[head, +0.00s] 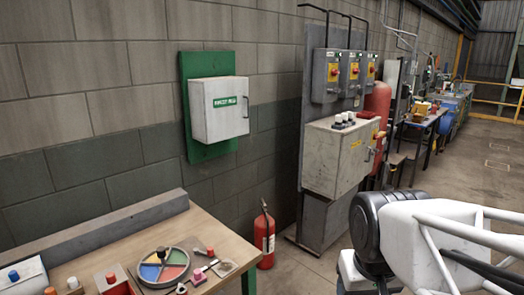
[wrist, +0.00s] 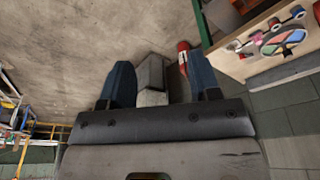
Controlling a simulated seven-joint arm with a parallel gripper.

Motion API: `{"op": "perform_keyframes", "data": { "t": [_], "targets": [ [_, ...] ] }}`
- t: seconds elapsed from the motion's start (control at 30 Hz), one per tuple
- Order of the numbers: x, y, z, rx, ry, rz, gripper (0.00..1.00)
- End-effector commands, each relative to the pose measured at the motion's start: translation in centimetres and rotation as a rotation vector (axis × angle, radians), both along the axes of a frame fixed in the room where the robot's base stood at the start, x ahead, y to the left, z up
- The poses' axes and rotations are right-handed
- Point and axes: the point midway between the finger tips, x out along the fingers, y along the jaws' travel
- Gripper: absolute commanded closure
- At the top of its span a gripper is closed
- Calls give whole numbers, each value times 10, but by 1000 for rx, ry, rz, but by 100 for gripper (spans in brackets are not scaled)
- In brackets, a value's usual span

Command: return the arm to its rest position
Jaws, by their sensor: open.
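My gripper (wrist: 157,62) shows in the wrist view with its two blue fingers well apart. It is open. A grey and white shape shows between and beyond the fingers; I cannot tell whether it is part of my own body, and neither finger clearly touches it. In the head view, my white and black arm links (head: 410,235) fill the lower right, and the fingers are not in that view. The gripper appears to be over the floor (wrist: 75,45), to the side of the wooden workbench (wrist: 235,65).
The workbench (head: 215,232) at lower left holds a round coloured tray (head: 163,267) and small knobbed items. A red fire extinguisher (head: 265,238) stands on the floor beside it. A grey electrical panel (head: 338,150) stands against the wall. Open floor (head: 465,185) lies to the right.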

Motion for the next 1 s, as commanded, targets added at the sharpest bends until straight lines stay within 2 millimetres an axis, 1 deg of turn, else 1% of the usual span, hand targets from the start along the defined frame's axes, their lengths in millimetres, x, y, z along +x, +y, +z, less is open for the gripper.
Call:
{"op": "perform_keyframes", "data": {
  "t": [0.03, 0.1, 0.3, 1.0],
  "targets": [
    [-8, -4, -2, 0, -4, -14, 43],
    [-17, -8, -5, 0, -7, -28, 43],
    [-28, -13, -10, 1, -10, -47, 43],
    [-28, -13, -10, 1, -10, -48, 43]
  ]
}}
